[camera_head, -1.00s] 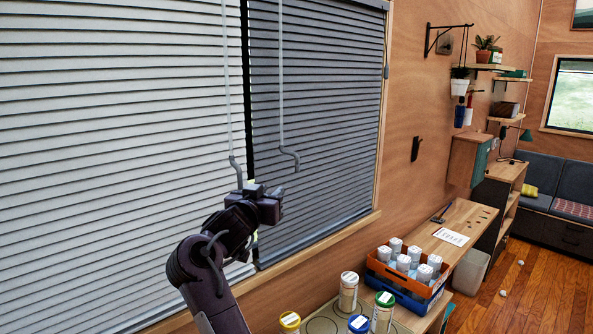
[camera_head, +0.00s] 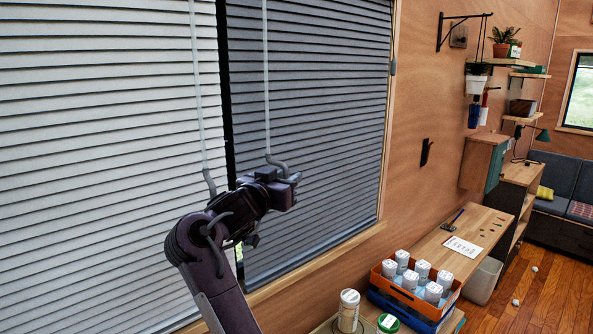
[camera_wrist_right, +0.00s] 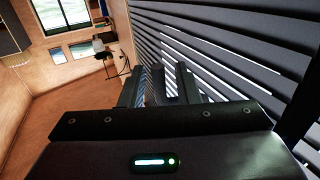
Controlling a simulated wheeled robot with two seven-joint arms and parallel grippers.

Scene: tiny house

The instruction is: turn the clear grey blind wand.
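Two thin grey wands hang in front of the window blinds in the head view. The left wand (camera_head: 199,110) hangs before the light blind. The right wand (camera_head: 266,90) hangs before the dark blind, with a bent grey handle (camera_head: 274,160) at its lower end. My right gripper (camera_head: 286,190) is at that handle and overlaps its lower part; contact cannot be told. In the right wrist view its fingers (camera_wrist_right: 162,88) stand apart, with a narrow dark shape between them that may be the handle. My left gripper is not in view.
The light blind (camera_head: 90,150) and dark blind (camera_head: 325,120) lie close behind the gripper. Below right are an orange crate (camera_head: 388,279) of white-topped containers, jars (camera_head: 348,312) and a wooden desk (camera_head: 425,248). A black wall hook (camera_head: 426,153) is right of the window.

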